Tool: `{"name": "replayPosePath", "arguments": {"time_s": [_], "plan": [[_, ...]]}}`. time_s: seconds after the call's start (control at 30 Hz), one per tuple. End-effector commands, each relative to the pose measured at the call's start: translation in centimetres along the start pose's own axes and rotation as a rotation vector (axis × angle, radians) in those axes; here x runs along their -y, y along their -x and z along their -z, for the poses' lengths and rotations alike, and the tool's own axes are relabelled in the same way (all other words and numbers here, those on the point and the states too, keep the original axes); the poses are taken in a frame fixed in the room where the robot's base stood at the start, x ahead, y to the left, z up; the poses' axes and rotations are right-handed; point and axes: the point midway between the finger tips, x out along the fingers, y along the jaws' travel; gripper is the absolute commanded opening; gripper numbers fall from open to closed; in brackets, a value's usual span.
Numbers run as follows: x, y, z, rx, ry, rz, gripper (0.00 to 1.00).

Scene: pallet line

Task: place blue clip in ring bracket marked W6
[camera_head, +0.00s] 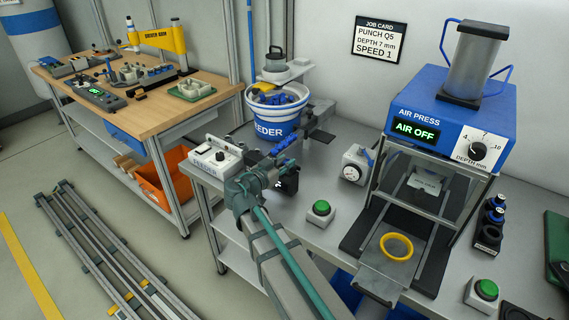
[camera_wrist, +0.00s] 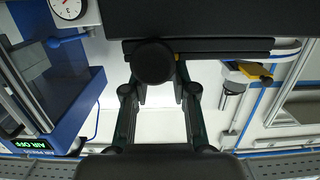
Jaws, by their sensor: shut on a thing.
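My gripper (camera_wrist: 158,88) is shut at the feeder's outlet. A round dark piece (camera_wrist: 153,62) shows between its fingers in the wrist view, its colour hard to tell. In the head view a blue clip (camera_head: 283,144) shows at the gripper end, partly hidden; I cannot tell its exact hold. Other blue pieces (camera_head: 274,98) lie in the feeder bowl (camera_head: 273,124). A yellow ring (camera_head: 397,246) sits on the plate before the air press. A black rack (camera_head: 488,236) with blue-topped round parts stands at the right. I can read no W6 mark.
The air press (camera_head: 450,115) reads AIR OFF. A gauge (camera_head: 356,166) and a green button (camera_head: 320,210) stand on the bench; another green button (camera_head: 482,293) is at front right. A control box (camera_head: 215,156) stands left of the arm. A wooden bench (camera_head: 150,118) is further left.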

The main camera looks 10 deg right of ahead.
Motion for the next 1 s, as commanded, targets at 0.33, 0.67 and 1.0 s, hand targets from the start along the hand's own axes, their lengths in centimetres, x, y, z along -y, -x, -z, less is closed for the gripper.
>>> {"name": "replayPosePath", "arguments": {"time_s": [0.33, 0.67, 1.0], "plan": [[-0.1, 0.0, -0.1, 0.004, 0.0, -0.002, 0.52], [-0.1, 0.0, -0.1, 0.005, 0.001, -0.002, 0.52], [-0.1, 5.4, -1.0, 0.002, -0.002, 0.003, 0.52]]}}
